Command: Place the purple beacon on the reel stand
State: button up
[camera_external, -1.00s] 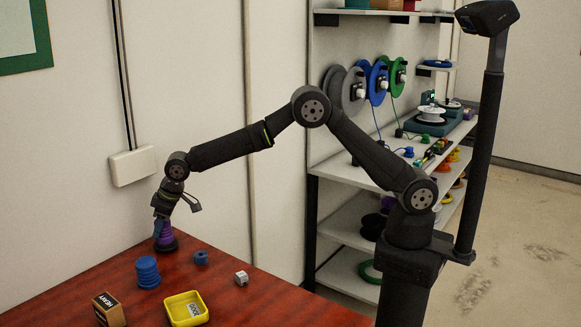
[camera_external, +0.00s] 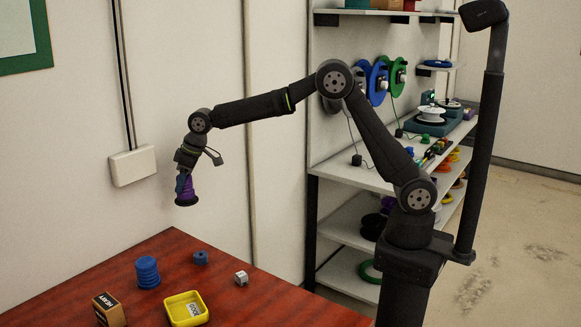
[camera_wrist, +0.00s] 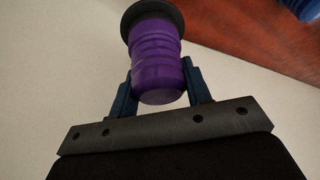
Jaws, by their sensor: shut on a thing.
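The purple beacon (camera_external: 187,189), a ribbed cylinder with a wide dark base, hangs base down above the red-brown table. My gripper (camera_external: 184,178) is shut on it. In the wrist view the two blue fingers of my gripper (camera_wrist: 159,75) clasp the sides of the purple beacon (camera_wrist: 155,52), and its dark flange points away from my wrist. On the shelf at the right, a teal device with a white reel (camera_external: 432,116) may be the reel stand; I cannot tell for certain.
The red-brown table (camera_external: 225,270) holds a blue ribbed cylinder (camera_external: 148,272), a small blue piece (camera_external: 201,257), a white cube (camera_external: 241,278), a yellow tray (camera_external: 171,311) and a brown box (camera_external: 108,310). Blue and green reels (camera_external: 377,82) hang above the shelf.

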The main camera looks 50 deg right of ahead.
jog(key=s+d+f+m+h, duration=0.15)
jog(key=d+m, duration=0.35)
jog(key=d, duration=1.8)
jog(key=s+d+f+m+h, duration=0.15)
jog(key=d+m, duration=0.25)
jog(key=d, duration=2)
jog(key=s+d+f+m+h, duration=0.1)
jog(key=d+f+m+h, duration=0.3)
jog(key=d, duration=1.9)
jog(key=s+d+r+m+y, duration=0.1)
jog(key=s+d, duration=0.4)
jog(key=d, duration=0.5)
jog(key=s+d+r+m, duration=0.1)
jog(key=s+d, duration=0.4)
jog(key=d, duration=0.5)
jog(key=s+d+m, duration=0.2)
jog(key=s+d, duration=1.6)
jog(key=s, duration=0.1)
jog(key=shift+w+d+f, duration=0.1)
jog(key=shift+w+f, duration=2.55)
jog(key=shift+w, duration=0.2)
jog(key=shift+w+d+f, duration=0.1)
jog(key=shift+w+f, duration=2.55)
jog(key=shift+w, duration=0.2)
jog(key=shift+f, duration=0.15)
